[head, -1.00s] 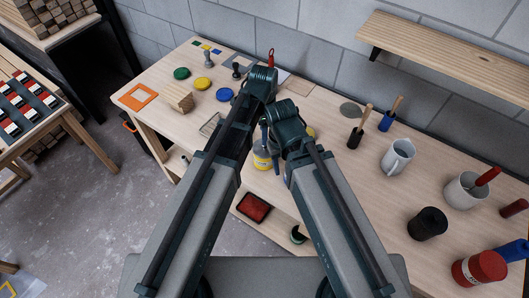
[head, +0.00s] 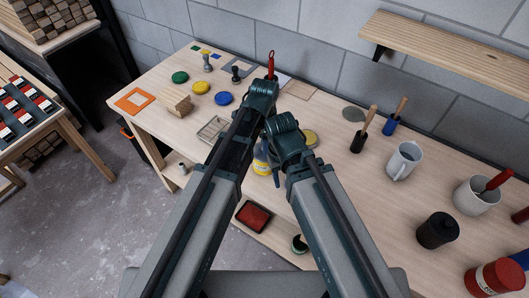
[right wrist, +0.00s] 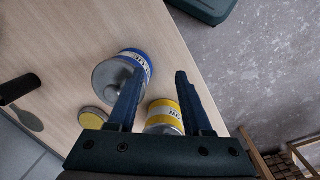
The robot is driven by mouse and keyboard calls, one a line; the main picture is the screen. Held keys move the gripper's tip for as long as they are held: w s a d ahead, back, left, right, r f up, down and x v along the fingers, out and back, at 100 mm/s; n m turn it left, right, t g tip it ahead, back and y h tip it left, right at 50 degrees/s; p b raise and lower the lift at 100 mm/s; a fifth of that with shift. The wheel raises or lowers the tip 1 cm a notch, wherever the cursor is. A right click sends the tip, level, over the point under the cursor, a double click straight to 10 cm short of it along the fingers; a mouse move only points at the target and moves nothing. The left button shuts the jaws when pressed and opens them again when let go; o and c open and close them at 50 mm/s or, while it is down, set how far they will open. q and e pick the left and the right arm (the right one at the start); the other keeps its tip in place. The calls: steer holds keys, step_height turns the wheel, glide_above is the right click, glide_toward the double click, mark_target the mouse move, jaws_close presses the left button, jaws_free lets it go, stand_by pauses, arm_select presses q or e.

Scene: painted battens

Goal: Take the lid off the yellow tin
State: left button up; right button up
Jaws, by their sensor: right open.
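The yellow tin (head: 260,163) with a pale label shows between my two arms in the head view, mostly covered by them. In the right wrist view the yellow tin (right wrist: 164,116) is low between my fingers, partly behind the palm, so its top is hidden. A yellow disc with a paler rim (right wrist: 92,118) lies on the bench beside it; a yellow disc (head: 310,139) also shows in the head view. My right gripper (right wrist: 158,78) is open and touches nothing I can make out. My left gripper is hidden.
A blue tin (right wrist: 127,66) with a grey top stands close to the yellow tin, partly behind one finger. On the bench (head: 340,185) are a white jug (head: 404,160), a white pot (head: 475,196) and a black canister (head: 437,231). A shelf (head: 455,55) overhangs the back.

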arm_select(q)
jaws_close()
stand_by(0.3)
